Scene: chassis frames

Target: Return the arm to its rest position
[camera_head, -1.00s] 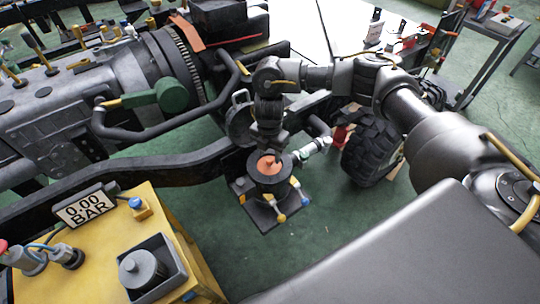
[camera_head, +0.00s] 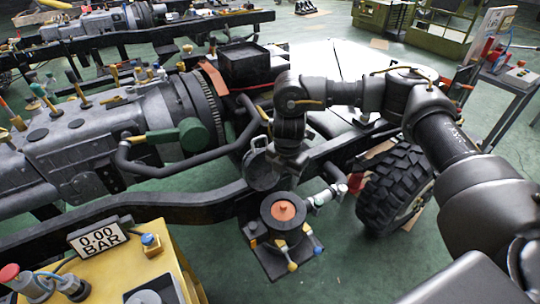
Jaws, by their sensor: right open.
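My right arm comes in from the right, with its wrist bent downward over the chassis frame. My right gripper (camera_head: 288,160) points down, open, with its fingertips partly lost against dark parts behind. Just below it in the picture is a black cylindrical unit (camera_head: 268,218) with an orange top (camera_head: 283,210). A gap shows between the gripper and that orange top, and nothing is seen held. My left gripper is not in view.
A round metal disc (camera_head: 262,170) sits close left of the gripper. The dark frame rail (camera_head: 150,208) runs below it. A tyre (camera_head: 395,190) stands to the right. A yellow box with a 0.00 BAR display (camera_head: 98,238) is at lower left. Green floor lies open at front centre.

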